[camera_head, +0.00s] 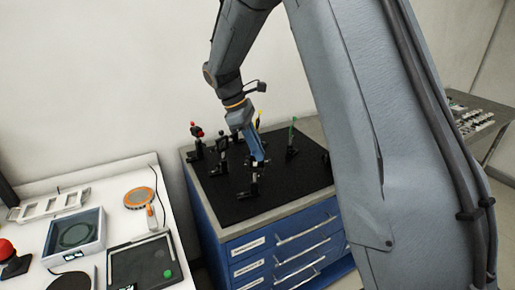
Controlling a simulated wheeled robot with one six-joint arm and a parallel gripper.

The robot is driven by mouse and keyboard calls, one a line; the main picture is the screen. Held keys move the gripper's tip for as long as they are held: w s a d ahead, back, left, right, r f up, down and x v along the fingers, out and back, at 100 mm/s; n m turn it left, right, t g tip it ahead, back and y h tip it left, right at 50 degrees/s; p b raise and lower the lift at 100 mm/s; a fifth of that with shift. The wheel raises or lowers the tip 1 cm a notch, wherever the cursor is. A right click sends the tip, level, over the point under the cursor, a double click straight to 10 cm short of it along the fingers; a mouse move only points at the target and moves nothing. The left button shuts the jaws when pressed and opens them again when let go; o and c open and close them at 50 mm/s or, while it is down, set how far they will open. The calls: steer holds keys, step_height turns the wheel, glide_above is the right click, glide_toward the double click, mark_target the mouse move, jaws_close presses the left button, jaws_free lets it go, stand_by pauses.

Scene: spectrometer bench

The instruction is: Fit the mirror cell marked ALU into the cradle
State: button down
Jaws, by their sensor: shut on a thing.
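My gripper (259,163) points down over the black breadboard top (215,208) of the blue cabinet. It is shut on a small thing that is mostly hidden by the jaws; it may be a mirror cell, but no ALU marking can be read. A small dark mount (249,190) stands on the breadboard just below and left of the jaw tips. I cannot tell whether this is the cradle, or whether the held thing touches it.
Other posts stand around: a red-topped one (196,131), a dark one (222,146) and a green one (292,136). A white bench at left holds a clear-lidded box (74,235), an orange round tool (139,198) and a dark tray (140,262). The breadboard's front is clear.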

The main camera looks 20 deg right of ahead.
steer(key=c, duration=1.7)
jaws_free()
steer(key=shift+w+a+r+b, duration=0.2)
steer(key=shift+r+b, duration=0.15)
steer(key=shift+r, duration=0.15)
steer(key=b+v, duration=0.2)
steer(key=v, duration=0.4)
steer(key=shift+a+r, duration=0.1)
steer(key=shift+r, duration=0.25)
steer(key=shift+s, duration=0.1)
